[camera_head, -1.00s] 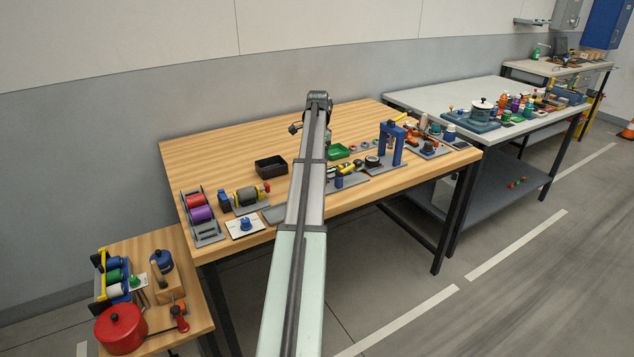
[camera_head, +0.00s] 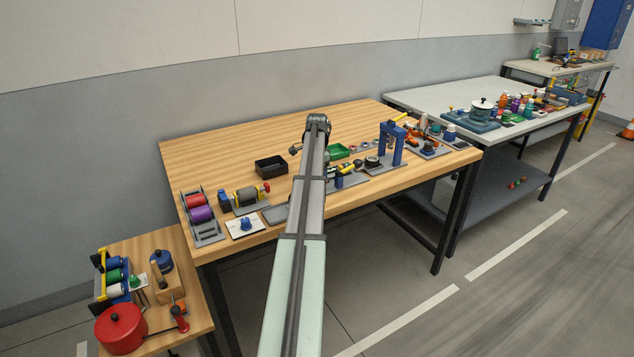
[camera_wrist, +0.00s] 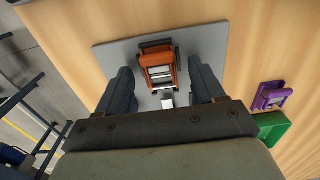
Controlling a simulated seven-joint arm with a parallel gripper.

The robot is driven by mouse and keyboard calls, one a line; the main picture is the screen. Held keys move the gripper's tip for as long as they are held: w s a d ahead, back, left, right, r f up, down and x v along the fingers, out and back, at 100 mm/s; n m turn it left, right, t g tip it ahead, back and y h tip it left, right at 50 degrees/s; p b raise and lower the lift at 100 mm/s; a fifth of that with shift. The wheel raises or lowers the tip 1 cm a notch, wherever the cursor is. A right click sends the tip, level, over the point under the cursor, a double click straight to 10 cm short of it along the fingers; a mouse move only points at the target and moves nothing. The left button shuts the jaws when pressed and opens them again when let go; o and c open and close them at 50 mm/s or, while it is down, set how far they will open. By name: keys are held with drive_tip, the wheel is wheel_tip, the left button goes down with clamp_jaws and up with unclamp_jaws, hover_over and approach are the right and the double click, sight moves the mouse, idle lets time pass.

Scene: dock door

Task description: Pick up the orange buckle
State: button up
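The orange buckle (camera_wrist: 158,73) lies on a grey plate (camera_wrist: 112,54) in the wrist view, with dark bars and a pale metal part. My gripper (camera_wrist: 160,78) is open, one finger on either side of the buckle in the picture. Gaps show between both fingers and the buckle, and I cannot tell the height between them. In the head view, my own arm hides the buckle and most of the gripper.
A purple buckle (camera_wrist: 270,96) and a green tray (camera_wrist: 272,130) are at right in the wrist view. On the wooden table (camera_head: 250,140), a black bin (camera_head: 271,167) and a blue arch frame (camera_head: 391,145) stand near my arm. The table's back is clear.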

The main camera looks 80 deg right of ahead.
clamp_jaws()
idle(0.4)
wheel_tip(320, 180, up, 10)
idle(0.7)
